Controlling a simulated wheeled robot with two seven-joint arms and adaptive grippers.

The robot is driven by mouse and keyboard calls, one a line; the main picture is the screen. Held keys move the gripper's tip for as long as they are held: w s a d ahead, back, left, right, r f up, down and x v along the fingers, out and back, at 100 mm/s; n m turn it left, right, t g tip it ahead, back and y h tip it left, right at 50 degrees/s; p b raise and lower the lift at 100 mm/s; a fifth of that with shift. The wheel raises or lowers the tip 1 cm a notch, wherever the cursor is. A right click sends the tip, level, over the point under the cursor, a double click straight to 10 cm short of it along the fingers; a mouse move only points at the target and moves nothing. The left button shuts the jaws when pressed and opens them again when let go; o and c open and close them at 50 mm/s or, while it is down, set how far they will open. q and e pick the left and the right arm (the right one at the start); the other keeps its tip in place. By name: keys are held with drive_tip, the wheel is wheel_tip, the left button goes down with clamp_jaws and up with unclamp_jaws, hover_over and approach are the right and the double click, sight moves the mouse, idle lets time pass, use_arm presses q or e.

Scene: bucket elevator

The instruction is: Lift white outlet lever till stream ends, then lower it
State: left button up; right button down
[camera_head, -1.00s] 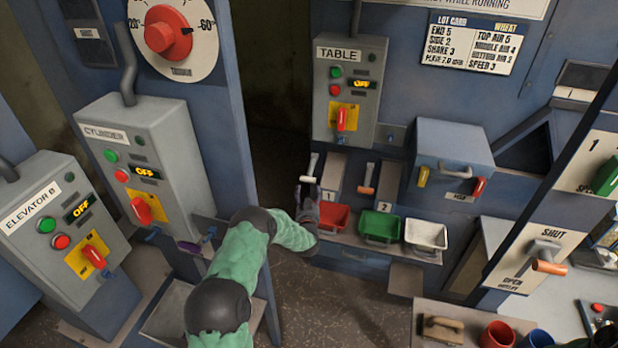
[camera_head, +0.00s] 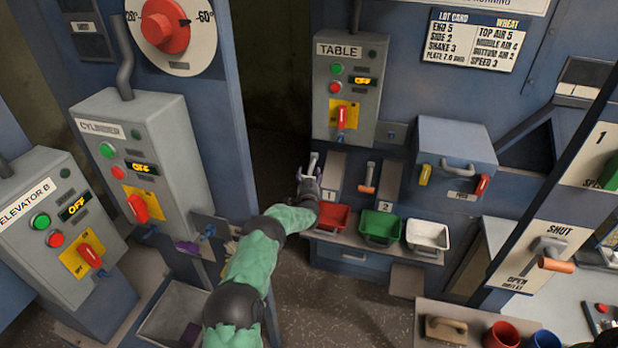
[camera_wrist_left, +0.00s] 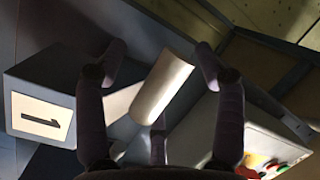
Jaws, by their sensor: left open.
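The white outlet lever (camera_head: 313,160) stands at outlet 1, beside the outlet's grey housing (camera_head: 332,172). My left gripper (camera_head: 309,181) is at this lever, just below its top in the head view. In the left wrist view, the white handle (camera_wrist_left: 162,88) lies tilted between the spread fingers of the open gripper (camera_wrist_left: 160,62), with gaps on both sides. The red tray (camera_head: 333,216) sits below outlet 1, partly behind my gripper and arm. No stream can be made out. My right gripper is not in view.
An orange-handled lever (camera_head: 370,174) stands close by at outlet 2. A green tray (camera_head: 380,226) and a white tray (camera_head: 427,236) stand beside the red one. The grey TABLE control box (camera_head: 348,90) is above. A dark gap opens left of the outlets.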

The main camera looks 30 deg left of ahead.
use_arm(q)
clamp_jaws()
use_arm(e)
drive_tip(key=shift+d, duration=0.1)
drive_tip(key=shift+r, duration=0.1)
